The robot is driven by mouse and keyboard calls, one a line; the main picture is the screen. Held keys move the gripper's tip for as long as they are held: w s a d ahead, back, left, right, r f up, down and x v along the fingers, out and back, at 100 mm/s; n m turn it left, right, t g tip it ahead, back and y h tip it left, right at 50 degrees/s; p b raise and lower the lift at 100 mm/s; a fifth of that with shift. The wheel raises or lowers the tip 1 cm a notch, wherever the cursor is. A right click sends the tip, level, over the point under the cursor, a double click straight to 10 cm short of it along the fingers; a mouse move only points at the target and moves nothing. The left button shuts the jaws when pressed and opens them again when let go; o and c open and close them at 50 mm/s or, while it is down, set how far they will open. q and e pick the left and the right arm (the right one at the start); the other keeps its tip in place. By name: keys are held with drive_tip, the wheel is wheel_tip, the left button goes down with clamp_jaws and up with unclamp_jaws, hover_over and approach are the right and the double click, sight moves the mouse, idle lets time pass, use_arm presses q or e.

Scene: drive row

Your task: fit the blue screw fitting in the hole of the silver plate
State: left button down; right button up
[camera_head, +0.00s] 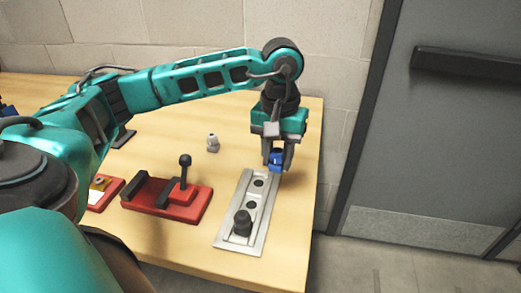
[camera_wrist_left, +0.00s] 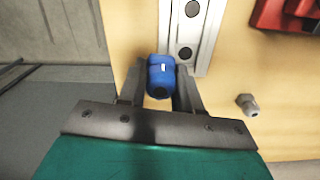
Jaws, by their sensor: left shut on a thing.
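The blue screw fitting (camera_head: 276,158) is held between the fingers of my left gripper (camera_head: 277,160), near the far end of the silver plate. It also shows in the left wrist view (camera_wrist_left: 161,77), between the two fingers. The silver plate (camera_head: 261,220) lies on the wooden table, with dark round holes along its middle. A black fitting (camera_head: 242,224) stands at its near end. In the left wrist view the plate (camera_wrist_left: 208,38) lies just beyond the blue fitting, with two dark holes showing. Whether the fitting touches the plate cannot be told. My right gripper is not in view.
A grey fitting (camera_head: 213,143) stands on the table (camera_head: 165,146) left of the plate. A red fixture with a black lever (camera_head: 167,200) sits left of the plate, with another red tray (camera_head: 104,193) further left. A wall is behind, and a grey door (camera_head: 445,130) is to the right.

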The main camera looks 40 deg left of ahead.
use_arm(q)
drive_tip(key=shift+n, duration=0.8)
drive_tip(key=shift+s+a+f+b, duration=0.15)
drive_tip(key=shift+a+f+b, duration=0.15)
drive_tip(key=shift+a, duration=0.45)
drive_tip(key=shift+s+a+f+b, duration=0.1)
drive_tip(key=shift+a+f+b, duration=0.1)
drive_tip(key=shift+a+b, duration=0.4)
drive_tip(key=shift+s+a+f+b, duration=0.15)
drive_tip(key=shift+a+f+b, duration=0.1)
drive_tip(key=shift+a, duration=0.6)
drive_tip(key=shift+f+b, duration=0.65)
drive_tip(key=shift+f, duration=0.25)
drive_tip(key=shift+f+b, duration=0.85)
drive_tip(key=shift+f, duration=0.15)
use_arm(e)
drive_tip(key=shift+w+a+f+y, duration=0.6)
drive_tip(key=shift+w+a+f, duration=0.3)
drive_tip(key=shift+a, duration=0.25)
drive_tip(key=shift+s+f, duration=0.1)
use_arm(q)
drive_tip(key=c, duration=0.7)
unclamp_jaws()
